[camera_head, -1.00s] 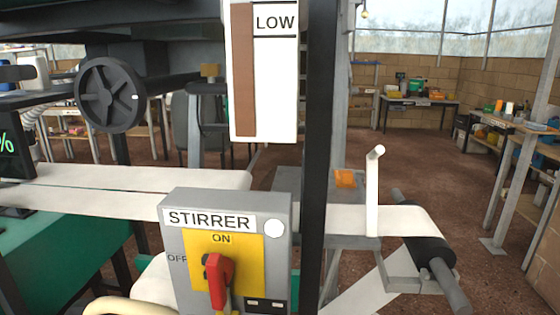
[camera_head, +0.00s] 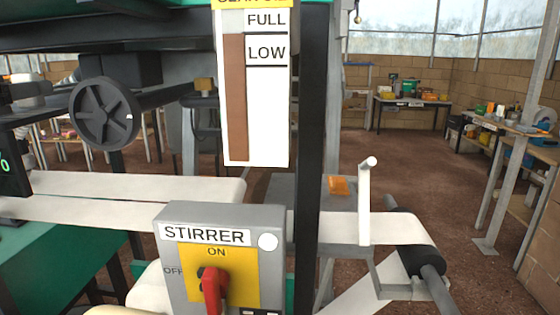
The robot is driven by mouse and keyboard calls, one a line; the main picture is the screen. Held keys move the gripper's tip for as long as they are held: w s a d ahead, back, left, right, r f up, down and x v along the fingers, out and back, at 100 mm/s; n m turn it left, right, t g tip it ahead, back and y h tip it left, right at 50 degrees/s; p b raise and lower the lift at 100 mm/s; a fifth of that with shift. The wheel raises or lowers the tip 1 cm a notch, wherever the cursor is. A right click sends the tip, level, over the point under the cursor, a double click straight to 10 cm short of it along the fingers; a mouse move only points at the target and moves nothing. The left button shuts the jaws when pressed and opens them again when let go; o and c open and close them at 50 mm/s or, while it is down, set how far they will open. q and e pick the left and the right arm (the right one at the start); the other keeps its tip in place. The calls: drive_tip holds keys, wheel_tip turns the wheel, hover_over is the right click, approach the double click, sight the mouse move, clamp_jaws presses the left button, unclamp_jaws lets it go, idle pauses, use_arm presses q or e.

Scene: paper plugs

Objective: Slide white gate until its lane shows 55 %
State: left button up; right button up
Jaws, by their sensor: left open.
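I cannot make out a white gate or its lane. A dark display (camera_head: 12,172) is cut by the left edge; only part of a green character shows, so no percentage can be read. My left gripper shows too little to place, and I see it touching nothing. My right gripper is not in view.
A grey STIRRER box (camera_head: 268,290) with a red switch (camera_head: 212,290) stands front centre. A FULL/LOW gauge (camera_head: 268,120) hangs above it, beside a dark post (camera_head: 312,150). A black handwheel (camera_head: 104,112) is left. White paper web (camera_head: 120,187) runs to a roller (camera_head: 420,260).

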sight(1, 118)
use_arm(q)
drive_tip(key=c, duration=0.8)
drive_tip(key=shift+c, duration=0.2)
drive_tip(key=o, duration=0.9)
drive_tip(key=shift+s+a+f+b, duration=0.15)
drive_tip(key=shift+s+b, duration=0.6)
drive_tip(key=shift+s, duration=1.2)
